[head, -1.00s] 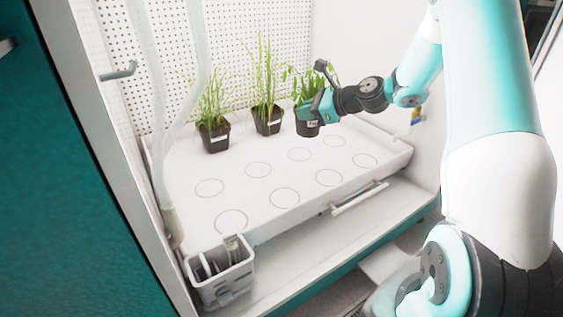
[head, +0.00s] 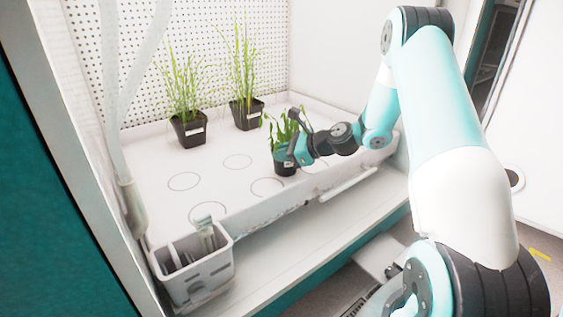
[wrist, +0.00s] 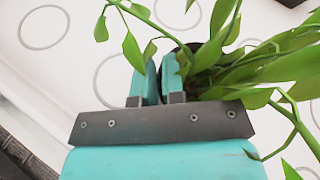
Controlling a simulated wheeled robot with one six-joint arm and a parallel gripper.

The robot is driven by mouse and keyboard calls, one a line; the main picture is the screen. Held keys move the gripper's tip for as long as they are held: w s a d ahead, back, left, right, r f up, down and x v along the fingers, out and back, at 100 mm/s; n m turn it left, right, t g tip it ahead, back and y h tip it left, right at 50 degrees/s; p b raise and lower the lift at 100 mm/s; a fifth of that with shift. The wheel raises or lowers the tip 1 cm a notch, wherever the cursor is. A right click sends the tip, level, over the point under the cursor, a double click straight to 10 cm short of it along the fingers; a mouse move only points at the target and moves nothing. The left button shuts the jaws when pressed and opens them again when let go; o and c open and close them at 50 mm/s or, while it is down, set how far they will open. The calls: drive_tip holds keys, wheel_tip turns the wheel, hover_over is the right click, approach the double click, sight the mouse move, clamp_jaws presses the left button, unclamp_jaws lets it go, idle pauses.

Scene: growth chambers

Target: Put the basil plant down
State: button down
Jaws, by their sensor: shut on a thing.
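The basil plant (head: 286,132) is a leafy green plant in a small black pot. My gripper (head: 288,156) is shut on it at the pot, from the right side. The pot is upright over the front part of the white tray (head: 150,157), near the printed circles. I cannot tell whether its base touches the tray. In the wrist view, the teal fingers (wrist: 160,82) are close together, and the basil leaves (wrist: 235,65) spread to their right and hide most of the dark pot.
Two grassy plants in black pots, one left (head: 188,128) and one right (head: 247,114), stand at the back of the tray. A grey caddy (head: 195,275) hangs at the front left corner. Clear hoses (head: 120,120) run down the left. Several circles are empty.

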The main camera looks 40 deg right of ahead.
drive_tip(key=c, duration=1.2)
unclamp_jaws()
drive_tip(key=p+v, duration=0.7)
drive_tip(key=v, duration=0.4)
drive_tip(key=s+a+r+n+g, duration=0.2)
drive_tip(key=a+r+n+g, duration=0.1)
drive_tip(key=a+n, duration=0.4)
drive_tip(key=s+a+r+n+g, duration=0.2)
drive_tip(key=s+a+r+n, duration=0.15)
drive_tip(key=a+n, duration=0.4)
drive_tip(key=s+a+r+n+g, duration=0.2)
drive_tip(key=a+r+n+g, duration=0.15)
drive_tip(key=a, duration=0.65)
drive_tip(key=s+a+r+n+h, duration=0.1)
drive_tip(key=s+a+n, duration=0.1)
drive_tip(key=s+n, duration=0.3)
drive_tip(key=s+a+r+n+g+h, duration=0.1)
drive_tip(key=s+a+r+n, duration=0.1)
drive_tip(key=s+n, duration=0.3)
drive_tip(key=s+a+r+n+g+h, duration=0.1)
drive_tip(key=s+a+n, duration=0.2)
drive_tip(key=s+n, duration=0.2)
drive_tip(key=shift+s+r+n+g, duration=0.15)
drive_tip(key=shift+s+r, duration=0.05)
drive_tip(key=shift+s, duration=0.35)
drive_tip(key=shift+s+r+n+g, duration=0.1)
drive_tip(key=shift+s+r+n, duration=0.1)
drive_tip(key=shift+s, duration=0.35)
